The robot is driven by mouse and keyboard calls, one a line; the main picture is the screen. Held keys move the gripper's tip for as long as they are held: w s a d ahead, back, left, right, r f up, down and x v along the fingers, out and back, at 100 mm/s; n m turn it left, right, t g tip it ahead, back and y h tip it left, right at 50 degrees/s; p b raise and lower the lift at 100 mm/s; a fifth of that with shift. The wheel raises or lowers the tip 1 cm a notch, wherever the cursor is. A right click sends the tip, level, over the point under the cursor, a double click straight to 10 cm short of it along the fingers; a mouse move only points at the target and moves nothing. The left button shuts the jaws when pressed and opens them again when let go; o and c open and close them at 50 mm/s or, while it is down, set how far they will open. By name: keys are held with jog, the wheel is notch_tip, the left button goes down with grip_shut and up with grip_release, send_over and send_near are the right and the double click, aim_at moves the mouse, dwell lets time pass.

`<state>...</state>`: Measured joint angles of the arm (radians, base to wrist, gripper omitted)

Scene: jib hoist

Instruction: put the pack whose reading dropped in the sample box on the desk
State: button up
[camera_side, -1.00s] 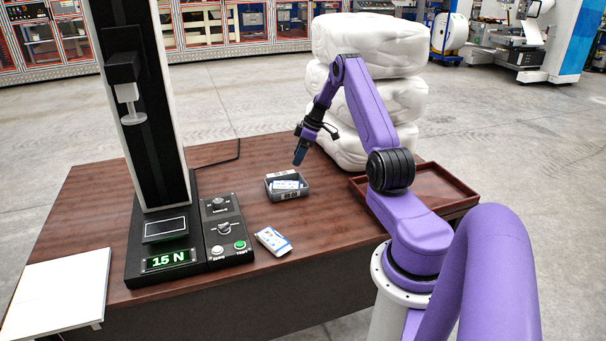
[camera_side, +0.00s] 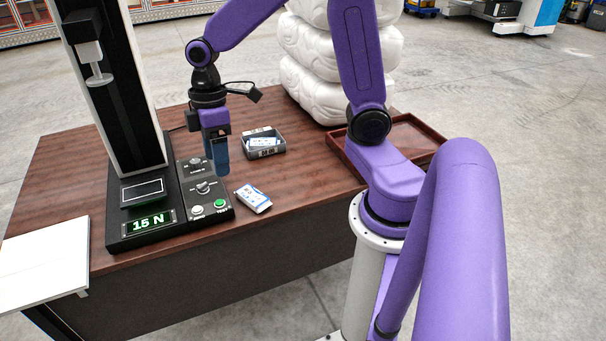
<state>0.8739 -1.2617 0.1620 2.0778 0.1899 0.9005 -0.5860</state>
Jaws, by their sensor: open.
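A white and blue pack (camera_side: 253,198) lies flat on the desk (camera_side: 300,184), right of the tester's control panel. The small grey box (camera_side: 268,154) stands behind it, with at least one white and blue pack (camera_side: 262,141) inside. My gripper (camera_side: 221,168) points down above the desk, between the control panel and the grey box, behind and left of the loose pack. It is open and holds nothing that I can see; the gap between its fingers is hard to make out. The tester's display (camera_side: 149,223) reads 15 N, and its plate (camera_side: 142,191) is bare.
The black test stand (camera_side: 115,110) rises at the left, with its pressing head (camera_side: 98,79) raised. The control panel (camera_side: 205,187) has knobs and buttons. A brown tray (camera_side: 418,133) lies empty at the right. A white board (camera_side: 45,263) sits at the front left. White bales (camera_side: 335,95) stand behind.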

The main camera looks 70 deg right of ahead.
jog(key=s+a+r+n+h, duration=0.1)
jog(key=s+n, duration=0.1)
jog(key=s, duration=1.7)
jog(key=shift+a+n+t, duration=0.2)
jog(key=shift+n+t, duration=0.2)
